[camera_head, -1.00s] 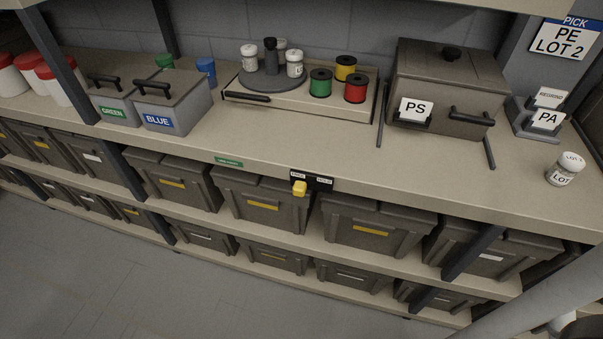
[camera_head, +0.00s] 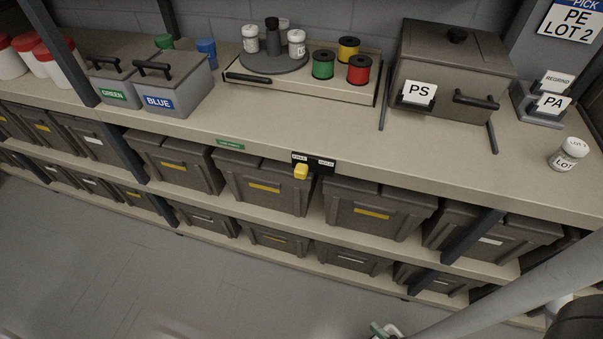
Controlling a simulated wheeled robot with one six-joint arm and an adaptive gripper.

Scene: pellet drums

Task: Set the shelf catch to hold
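The shelf catch (camera_head: 314,164) is a small black plate on the front edge of the shelf, near the middle of the head view. It bears two white labels; the left appears to read FREE and the right HOLD, in small blurred print. Its yellow knob (camera_head: 301,172) sits at the left end, under the left label. My gripper is not recognisable in view. A grey arm link of mine crosses the lower right corner, well apart from the catch.
Grey bins (camera_head: 265,186) stand below the catch. The worktop (camera_head: 300,128) above holds a tray (camera_head: 300,95) with spools, a PS box (camera_head: 450,75) and a lot jar (camera_head: 567,155). A small white-and-green thing (camera_head: 385,331) shows at the bottom edge, mostly cut off. The floor (camera_head: 120,270) is clear.

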